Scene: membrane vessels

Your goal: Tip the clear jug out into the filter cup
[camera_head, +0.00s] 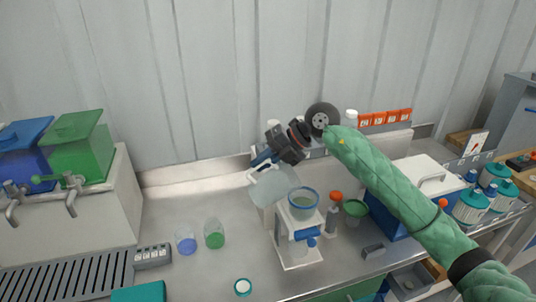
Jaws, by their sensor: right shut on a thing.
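My right gripper (268,157), at the end of the green-sleeved arm, is shut on the handle of the clear jug (267,192). The jug is see-through and looks tilted, held up just left of the filter cup (304,205). The filter cup has a blue rim and sits on top of a white stand (283,238) with a blue fitting below. The cup's inside looks grey-green. I cannot make out a stream between jug and cup, or how much the jug holds. My left gripper is not in view.
Two small beakers, one with blue (186,244) and one with green (214,238), stand left of the stand. A dispenser (112,200) with blue and green tanks is at the left.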

